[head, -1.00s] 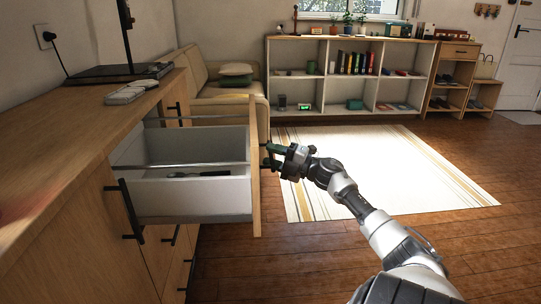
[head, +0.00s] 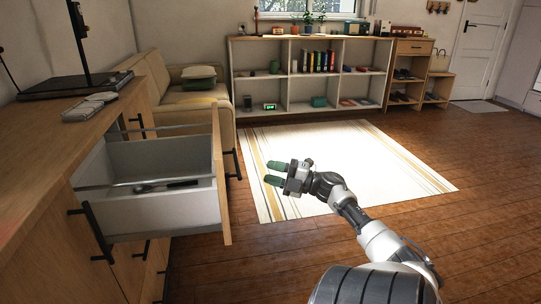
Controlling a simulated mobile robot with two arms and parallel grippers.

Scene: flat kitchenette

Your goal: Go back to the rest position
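My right gripper (head: 274,172) is open and empty in the head view. Its two green-tipped fingers point left, with a visible gap between them. It is above the floor and the striped rug, to the right of the open drawer and clear of it. The drawer (head: 223,178) stands pulled out from the wooden cabinet, and its front panel faces my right gripper. A dark long-handled utensil (head: 180,185) lies inside it. My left gripper is not in view.
The wooden counter (head: 45,165) runs along the left, with a black stand (head: 78,84) and a grey object (head: 88,107) on it. A beige sofa (head: 165,98) and a white-backed shelf (head: 305,90) stand behind. The rug (head: 350,160) and the wood floor to the right are clear.

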